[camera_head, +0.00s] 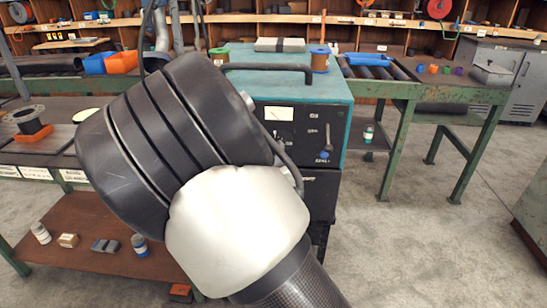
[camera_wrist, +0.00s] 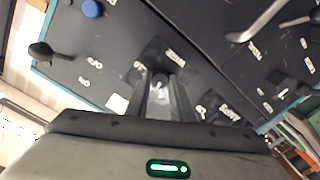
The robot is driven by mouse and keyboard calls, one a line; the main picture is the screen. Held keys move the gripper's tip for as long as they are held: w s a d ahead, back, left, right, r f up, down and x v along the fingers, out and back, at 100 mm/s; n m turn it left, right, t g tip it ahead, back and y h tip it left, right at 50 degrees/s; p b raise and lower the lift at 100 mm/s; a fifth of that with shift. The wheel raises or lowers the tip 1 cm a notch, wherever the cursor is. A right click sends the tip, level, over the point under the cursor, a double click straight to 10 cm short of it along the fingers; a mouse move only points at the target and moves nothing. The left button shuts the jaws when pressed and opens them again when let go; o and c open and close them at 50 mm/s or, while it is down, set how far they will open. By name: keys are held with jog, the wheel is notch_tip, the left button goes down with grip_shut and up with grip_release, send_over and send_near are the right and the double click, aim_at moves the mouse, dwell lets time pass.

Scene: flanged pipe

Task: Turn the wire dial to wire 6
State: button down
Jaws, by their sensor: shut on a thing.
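The teal machine (camera_head: 335,92) stands in the middle of the head view, with a black control panel (camera_head: 310,126) on its front. My arm covers the panel's left and lower part, and my gripper is hidden there. In the wrist view, my gripper (camera_wrist: 161,88) points at the panel, with its narrow fingers close together beside the "WIRE" label. The fingers are shut on the wire dial (camera_wrist: 160,80), which is mostly hidden between them. Its pointer and most of its numbers cannot be read.
In the wrist view, a black lever (camera_wrist: 42,50) and a blue knob (camera_wrist: 91,8) lie left of the fingers. A metal handle (camera_wrist: 262,22) and another black knob (camera_wrist: 288,88) lie right. A green-legged roller table (camera_head: 400,130) stands right of the machine.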

jog(key=shift+f+m+b, duration=0.1)
jog(key=shift+m+b, duration=0.8)
jog(key=shift+m, duration=0.4)
jog(key=c, duration=1.5)
grip_release()
jog(key=shift+c, duration=0.2)
jog(key=s+p, duration=1.4)
jog(key=s, duration=0.3)
jog(key=shift+s+a, duration=0.25)
jog(key=shift+a, duration=0.05)
